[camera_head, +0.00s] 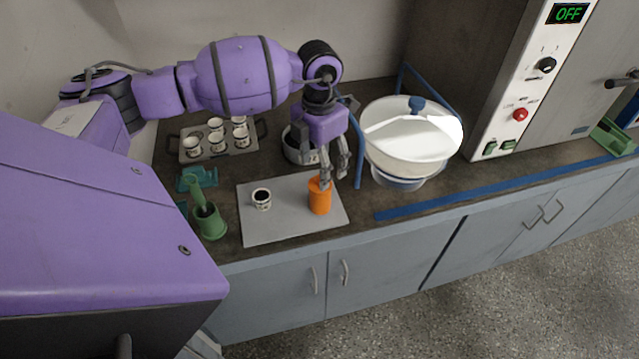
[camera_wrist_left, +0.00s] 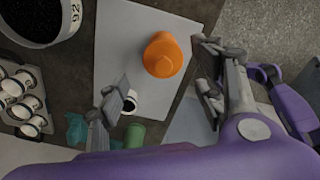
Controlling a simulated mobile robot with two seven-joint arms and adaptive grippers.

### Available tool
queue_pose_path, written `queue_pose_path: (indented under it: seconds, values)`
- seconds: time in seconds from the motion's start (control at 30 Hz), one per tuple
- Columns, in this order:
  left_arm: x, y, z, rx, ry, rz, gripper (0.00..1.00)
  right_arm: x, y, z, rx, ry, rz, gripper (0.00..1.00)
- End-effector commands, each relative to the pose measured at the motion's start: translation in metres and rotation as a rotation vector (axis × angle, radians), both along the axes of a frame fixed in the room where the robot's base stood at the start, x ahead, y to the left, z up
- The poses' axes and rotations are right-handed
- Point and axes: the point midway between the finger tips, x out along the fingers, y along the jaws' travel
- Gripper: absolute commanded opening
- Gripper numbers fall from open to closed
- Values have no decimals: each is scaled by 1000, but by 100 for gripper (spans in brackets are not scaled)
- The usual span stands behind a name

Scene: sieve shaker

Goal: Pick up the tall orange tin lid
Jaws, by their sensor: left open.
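The tall orange tin lid (camera_head: 320,201) stands upright on a flat grey plate (camera_head: 283,226), near the plate's right side. It also shows in the left wrist view (camera_wrist_left: 163,57), in the gap between my fingers. My left gripper (camera_head: 335,182) is open, pointing down just above and beside the lid's top; its fingers overlap the lid's upper edge in the head view. I cannot tell whether they touch it. Whether anything is under the lid is hidden. My right gripper is in neither view.
A small white tin with dark contents (camera_head: 261,201) stands on the plate, left of the lid. A larger dark-filled pot (camera_head: 296,152) stands behind. A white sieve bowl (camera_head: 415,145) with blue frame is at right, a tray of tins (camera_head: 192,155) and green holder (camera_head: 209,222) at left.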

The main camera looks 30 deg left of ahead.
Motion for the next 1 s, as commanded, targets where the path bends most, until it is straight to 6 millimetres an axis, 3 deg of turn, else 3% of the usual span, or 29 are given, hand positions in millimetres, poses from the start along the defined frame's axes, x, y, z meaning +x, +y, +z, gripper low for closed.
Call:
queue_pose_path:
  seconds: [0.3, 0.5, 0.8, 1.0]
  values:
    - [0, 0, -42, -2, -1, -1, 62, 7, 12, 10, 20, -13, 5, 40]
    - [0, 0, -44, -2, -1, -2, 62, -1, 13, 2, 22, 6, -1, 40]
    - [0, 0, -44, -2, -1, -2, 25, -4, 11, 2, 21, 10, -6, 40]
    - [0, 0, -44, -2, -2, -2, 23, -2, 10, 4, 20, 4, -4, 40]
